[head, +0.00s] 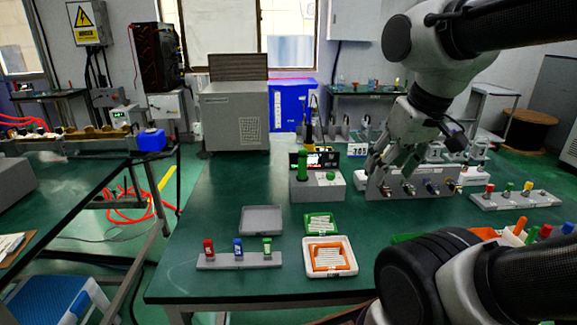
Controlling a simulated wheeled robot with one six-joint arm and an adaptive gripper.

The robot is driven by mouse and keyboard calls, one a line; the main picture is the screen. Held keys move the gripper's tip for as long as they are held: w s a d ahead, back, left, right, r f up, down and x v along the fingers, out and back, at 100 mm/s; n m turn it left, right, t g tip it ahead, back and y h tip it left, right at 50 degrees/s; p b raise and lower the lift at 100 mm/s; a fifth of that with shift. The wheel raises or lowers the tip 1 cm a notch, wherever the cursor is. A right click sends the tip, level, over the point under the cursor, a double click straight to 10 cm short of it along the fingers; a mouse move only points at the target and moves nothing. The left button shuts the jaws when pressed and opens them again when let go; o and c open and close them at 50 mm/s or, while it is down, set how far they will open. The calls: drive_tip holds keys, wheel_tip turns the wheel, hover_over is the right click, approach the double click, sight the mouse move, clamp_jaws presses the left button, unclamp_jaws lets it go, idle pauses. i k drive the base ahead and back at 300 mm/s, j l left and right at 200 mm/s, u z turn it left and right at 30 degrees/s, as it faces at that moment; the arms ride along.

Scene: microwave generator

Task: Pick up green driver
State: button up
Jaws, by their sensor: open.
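Several green-topped pieces are in view, and I cannot tell which is the green driver. One green piece (267,247) stands at the right end of a grey rack (210,261), beside a blue piece (238,246) and a red piece (208,247). A taller green cylinder (302,166) stands upright on a grey box (318,187). My gripper (385,172) is open, over a grey block with knobs (412,190) at the back right, away from the front rack. My arm hides part of that area.
A grey tray (261,220), a green tray (321,223) and a white tray with an orange insert (330,268) lie near the front rack. Another rack (515,199) stands at the right. The table's left side is clear. My arm covers the front right.

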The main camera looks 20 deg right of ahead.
sight(302, 153)
drive_tip(key=j+u, duration=0.1)
drive_tip(key=j, duration=0.5)
drive_tip(key=i+j+u, duration=0.15)
drive_tip(key=j, duration=0.45)
drive_tip(key=i+j+u, duration=0.1)
drive_tip(key=j, duration=0.5)
drive_tip(key=i+j+u, duration=0.15)
drive_tip(key=j, duration=0.45)
drive_tip(key=i+j+u, duration=0.1)
drive_tip(key=j, duration=0.45)
drive_tip(key=i+j+u, duration=0.1)
drive_tip(key=i+j, duration=0.2)
drive_tip(key=j, duration=0.25)
drive_tip(key=i+j+u, duration=0.15)
drive_tip(key=j, duration=0.4)
drive_tip(key=i+j+u, duration=0.1)
drive_tip(key=i+j, duration=0.2)
drive_tip(key=j, duration=0.2)
drive_tip(key=z, duration=2.8)
drive_tip(key=i+l+u, duration=0.35)
drive_tip(key=i, duration=0.25)
drive_tip(key=i+l+u, duration=0.3)
drive_tip(key=i, duration=0.25)
